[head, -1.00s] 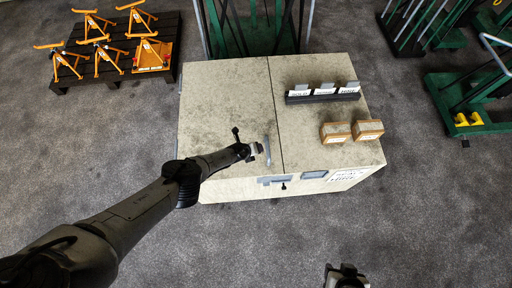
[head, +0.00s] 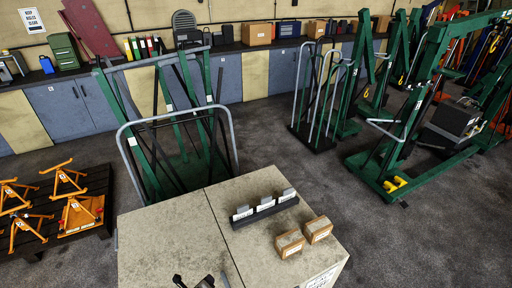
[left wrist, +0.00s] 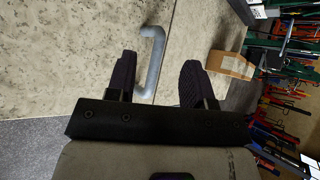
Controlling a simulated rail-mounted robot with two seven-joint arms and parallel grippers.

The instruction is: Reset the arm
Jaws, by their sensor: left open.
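My left gripper (head: 198,283) shows only partly at the bottom edge of the head view, over the top of the beige cabinet (head: 165,240). In the left wrist view its two dark fingers (left wrist: 157,84) are apart. A grey bar handle (left wrist: 152,62) on the cabinet appears between them in that view. The fingers are not closed on it, and I cannot tell how far beyond the tips it is. Most of my left arm is below the head view. My right gripper is not in view.
A dark label holder (head: 264,211) and two small cardboard boxes (head: 289,243) stand on the cabinet top. A green rack (head: 178,130) stands behind it. Orange stands (head: 68,180) are on a pallet at left, a green crane (head: 415,150) at right. Grey floor lies between.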

